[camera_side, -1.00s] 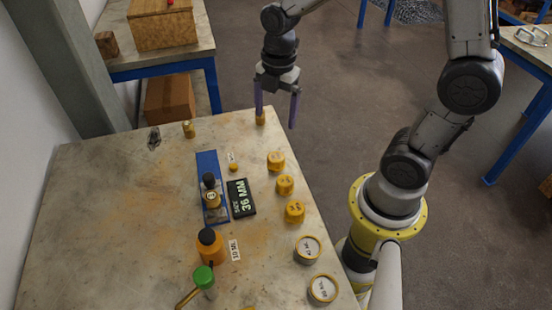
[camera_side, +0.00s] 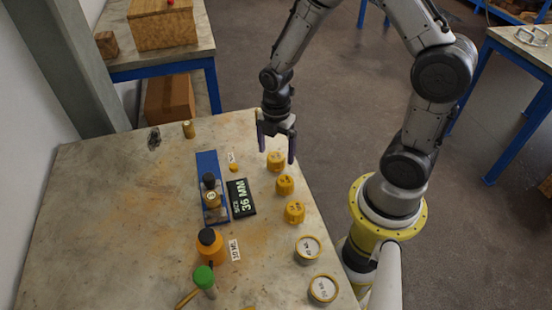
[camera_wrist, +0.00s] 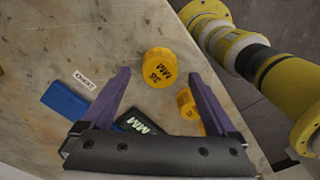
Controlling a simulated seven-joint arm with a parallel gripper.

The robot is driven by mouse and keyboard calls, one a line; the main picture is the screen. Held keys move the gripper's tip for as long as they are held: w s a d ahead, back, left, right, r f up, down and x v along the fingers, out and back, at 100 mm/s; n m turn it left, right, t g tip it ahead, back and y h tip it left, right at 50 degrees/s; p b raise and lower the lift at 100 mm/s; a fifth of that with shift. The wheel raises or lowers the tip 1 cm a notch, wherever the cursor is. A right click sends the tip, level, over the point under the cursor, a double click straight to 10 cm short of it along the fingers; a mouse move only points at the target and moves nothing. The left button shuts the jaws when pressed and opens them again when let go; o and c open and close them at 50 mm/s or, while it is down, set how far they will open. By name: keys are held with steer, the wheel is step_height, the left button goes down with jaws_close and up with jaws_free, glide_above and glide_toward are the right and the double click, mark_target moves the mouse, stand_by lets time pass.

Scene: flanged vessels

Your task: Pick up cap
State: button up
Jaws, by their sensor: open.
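In the side view, several yellow caps line the table's right part: the farthest cap (camera_side: 276,161), a middle cap (camera_side: 285,185) and a nearer cap (camera_side: 295,211). My gripper (camera_side: 277,150) is open and empty, its purple fingers above and around the farthest cap. In the wrist view, a yellow cap marked 36 MM (camera_wrist: 159,67) lies between the fingertips of my gripper (camera_wrist: 159,73), with space on both sides. A second cap (camera_wrist: 187,104) is partly hidden behind the right finger. The exact height above the cap is unclear.
A black display reading 36 MM (camera_side: 241,197) and a blue plate with a brass fitting (camera_side: 210,170) stand left of the caps. Two labelled round tins (camera_side: 308,249) sit nearer.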

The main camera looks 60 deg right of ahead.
steer(key=shift+f, duration=1.4)
steer(key=c, duration=1.4)
steer(key=shift+r, duration=0.15)
